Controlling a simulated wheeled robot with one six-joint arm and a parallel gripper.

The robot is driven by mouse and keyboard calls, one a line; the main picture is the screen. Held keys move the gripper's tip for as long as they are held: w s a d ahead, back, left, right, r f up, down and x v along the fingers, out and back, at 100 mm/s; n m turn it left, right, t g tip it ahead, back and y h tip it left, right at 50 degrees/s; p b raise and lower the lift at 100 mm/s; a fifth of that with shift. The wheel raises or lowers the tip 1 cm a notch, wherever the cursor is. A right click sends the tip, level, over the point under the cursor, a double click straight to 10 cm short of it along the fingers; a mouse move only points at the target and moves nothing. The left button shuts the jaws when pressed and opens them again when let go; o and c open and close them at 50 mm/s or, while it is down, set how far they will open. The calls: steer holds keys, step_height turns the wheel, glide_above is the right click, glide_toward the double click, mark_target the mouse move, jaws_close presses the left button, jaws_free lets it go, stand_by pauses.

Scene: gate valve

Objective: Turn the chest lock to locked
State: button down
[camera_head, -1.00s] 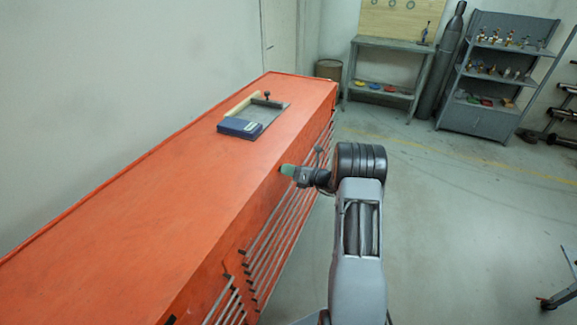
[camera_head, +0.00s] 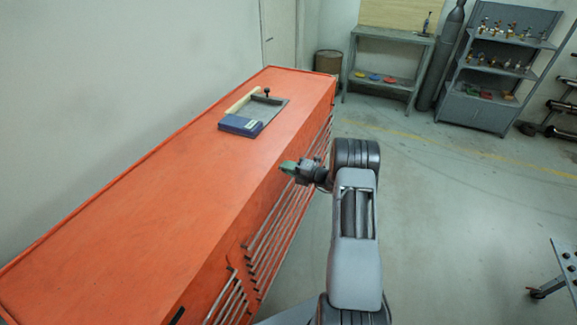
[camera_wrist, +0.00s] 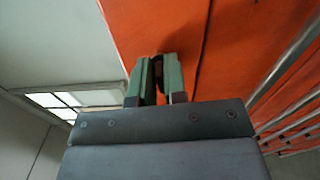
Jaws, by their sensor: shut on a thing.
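The orange tool chest (camera_head: 215,190) runs along the wall, with a row of drawers on its front side. My gripper (camera_head: 289,167) is at the upper edge of that front side, and its green fingertips touch or nearly touch the face. In the wrist view my gripper (camera_wrist: 158,62) has its green fingers close together against the orange front. A small dark reddish-brown piece, likely the chest lock (camera_wrist: 157,72), shows between the fingers, which are shut on it. Most of it is hidden by the fingers, so its turned position cannot be told.
A blue box with a grey plate (camera_head: 243,124) lies on the chest top. Drawer handles (camera_head: 285,205) stick out below my gripper. A workbench (camera_head: 387,62), a gas cylinder (camera_head: 447,60) and a grey shelf (camera_head: 492,75) stand at the back.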

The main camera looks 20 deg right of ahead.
steer(key=shift+m, duration=0.6)
steer(key=c, duration=1.2)
jaws_free()
steer(key=shift+c, duration=0.2)
steer(key=b+v, duration=0.2)
steer(key=v, duration=1.1)
steer(key=shift+s+d, duration=0.3)
